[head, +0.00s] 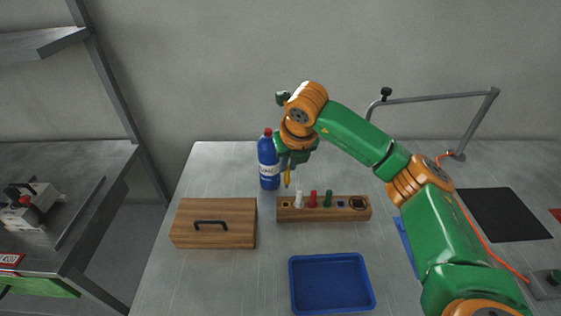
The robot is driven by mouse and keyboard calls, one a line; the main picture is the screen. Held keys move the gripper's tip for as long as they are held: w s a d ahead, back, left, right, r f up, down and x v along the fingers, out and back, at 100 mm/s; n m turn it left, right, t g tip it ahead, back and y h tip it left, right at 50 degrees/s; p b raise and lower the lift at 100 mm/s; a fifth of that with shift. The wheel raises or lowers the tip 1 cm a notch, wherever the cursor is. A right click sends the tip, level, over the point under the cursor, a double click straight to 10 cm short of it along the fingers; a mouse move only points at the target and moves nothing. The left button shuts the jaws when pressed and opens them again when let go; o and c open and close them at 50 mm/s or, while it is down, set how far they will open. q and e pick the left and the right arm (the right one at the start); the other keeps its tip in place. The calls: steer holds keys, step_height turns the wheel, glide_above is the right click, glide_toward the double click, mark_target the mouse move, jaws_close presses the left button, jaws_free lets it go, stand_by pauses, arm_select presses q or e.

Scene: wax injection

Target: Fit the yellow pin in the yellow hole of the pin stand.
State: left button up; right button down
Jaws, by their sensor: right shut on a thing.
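My right gripper (287,167) reaches in from the right and points down, shut on the small yellow pin (287,179). The pin hangs roughly upright above the left end of the wooden pin stand (324,213). A gap seems to show between the pin's tip and the stand. The leftmost hole (284,205) is empty; its colour is hard to make out. A white pin (299,198), a red pin (313,199) and a green pin (328,198) stand upright in the stand. My left gripper is not in view.
A blue bottle with a red cap (268,163) stands close left of my right gripper. A wooden box with a dark handle (214,225) is left of the stand. A blue tray (330,285) lies in front. A black mat (504,214) is at right.

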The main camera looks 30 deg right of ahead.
mark_target(287, 184)
steer(key=shift+s+d, duration=0.1)
steer(key=shift+d, duration=0.05)
steer(key=shift+a+f+b, duration=0.25)
steer(key=shift+f+b, duration=0.35)
steer(key=shift+b, duration=0.05)
step_height(287, 184, down, 5)
steer(key=b, duration=0.4)
steer(key=shift+r, duration=0.1)
steer(key=shift+r, duration=0.1)
stand_by(0.7)
steer(key=shift+b, duration=0.35)
steer(key=shift+f+b, duration=0.3)
steer(key=shift+f, duration=0.15)
steer(key=shift+f+b, duration=1.1)
steer(key=shift+f, duration=0.15)
